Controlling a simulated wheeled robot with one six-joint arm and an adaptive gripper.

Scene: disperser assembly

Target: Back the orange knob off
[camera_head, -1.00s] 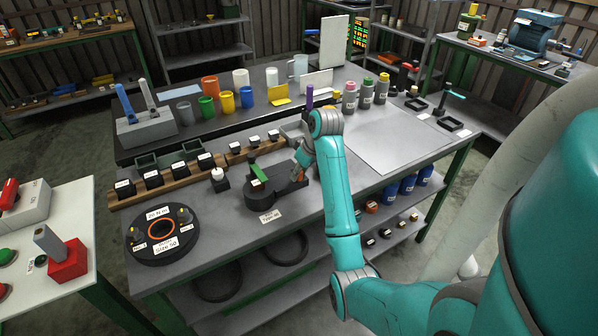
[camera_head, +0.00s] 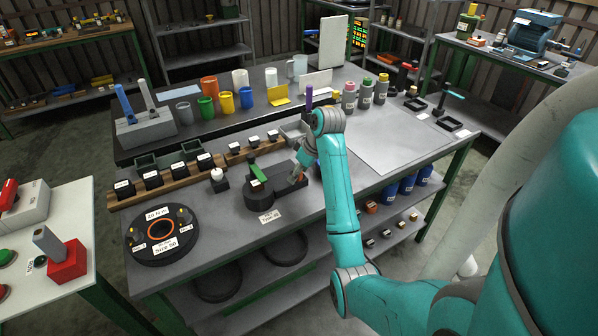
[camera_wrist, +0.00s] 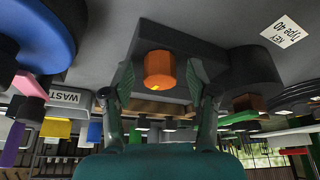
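The orange knob (camera_wrist: 159,70) shows in the wrist view on the end of a dark block-shaped fixture (camera_wrist: 166,38). My gripper (camera_wrist: 160,82) is open, with one finger on each side of the knob and a visible gap on both sides. In the head view my gripper (camera_head: 296,178) is at the right end of the fixture.
A white "KEY Type 40" label (camera_wrist: 286,31) lies beside the fixture. A blue round thing (camera_wrist: 35,35) is close on the left in the wrist view. A round black "Size 50" fixture (camera_head: 140,249) stands at the bench's front left. The grey sheet (camera_head: 395,140) on the right is clear.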

